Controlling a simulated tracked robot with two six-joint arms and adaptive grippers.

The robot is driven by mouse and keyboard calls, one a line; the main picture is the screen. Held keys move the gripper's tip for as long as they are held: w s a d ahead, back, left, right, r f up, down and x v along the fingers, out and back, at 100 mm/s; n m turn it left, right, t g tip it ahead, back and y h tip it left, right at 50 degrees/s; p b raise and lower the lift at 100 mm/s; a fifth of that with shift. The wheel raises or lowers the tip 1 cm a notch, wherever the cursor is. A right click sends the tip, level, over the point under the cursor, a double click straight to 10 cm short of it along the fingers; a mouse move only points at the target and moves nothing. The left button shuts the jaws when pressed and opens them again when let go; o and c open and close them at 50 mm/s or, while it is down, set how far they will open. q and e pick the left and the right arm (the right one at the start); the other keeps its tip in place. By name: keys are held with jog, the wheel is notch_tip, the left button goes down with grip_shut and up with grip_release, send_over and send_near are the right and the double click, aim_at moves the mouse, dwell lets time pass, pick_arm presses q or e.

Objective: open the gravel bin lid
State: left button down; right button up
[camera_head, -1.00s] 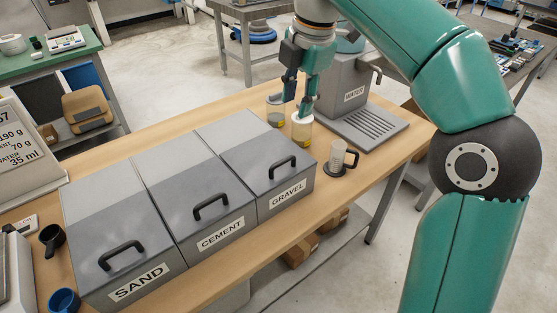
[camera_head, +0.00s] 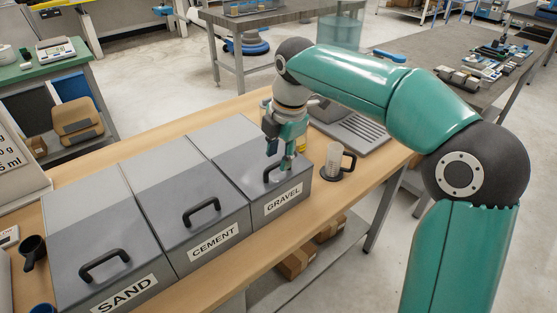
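The gravel bin (camera_head: 238,144) is the rightmost of three grey bins on the wooden table, and its sloped lid is closed. Its dark handle (camera_head: 268,178) sits near the front of the lid, partly hidden by my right gripper. My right gripper (camera_head: 280,162) points down right at the handle, its fingers apart. The frames do not show clearly whether the fingers touch the handle. The white label (camera_head: 283,200) reads GRAVEL. My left gripper is not in view.
The cement bin (camera_head: 190,185) and sand bin (camera_head: 95,240) stand to the left, both closed. A clear cup in a black holder (camera_head: 335,162) stands close to the right of the gravel bin. A grey ridged tray (camera_head: 352,133) lies behind it. A black scoop (camera_head: 32,248) is at far left.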

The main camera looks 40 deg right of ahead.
jog(key=shift+w+f, duration=0.1)
jog(key=shift+f, duration=0.65)
grip_shut()
